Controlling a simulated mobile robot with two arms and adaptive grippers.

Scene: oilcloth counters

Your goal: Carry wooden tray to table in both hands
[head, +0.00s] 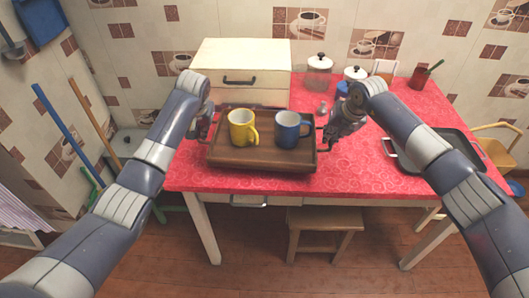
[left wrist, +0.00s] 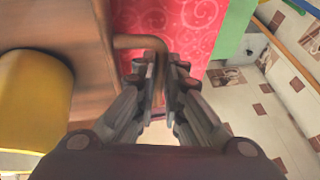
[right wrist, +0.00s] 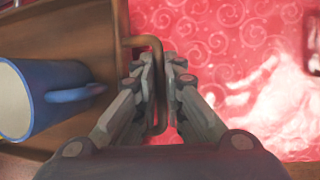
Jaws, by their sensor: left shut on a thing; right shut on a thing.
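The brown wooden tray (head: 262,158) is at the front edge of the table, over its red oilcloth (head: 350,178); I cannot tell whether it rests on the cloth. A yellow mug (head: 241,128) and a blue mug (head: 287,130) stand upright on it. My left gripper (head: 207,134) is shut on the tray's left handle, which shows in the left wrist view (left wrist: 145,43). My right gripper (head: 327,136) is shut on the right handle, which shows in the right wrist view (right wrist: 157,85).
A cream bread box (head: 240,62) stands behind the tray. Lidded jars (head: 318,73) and a red cup (head: 420,77) stand at the back. A dark metal tray (head: 440,150) lies at the right. A wooden stool (head: 322,222) is under the table's front. Broom handles (head: 70,130) lean at the left.

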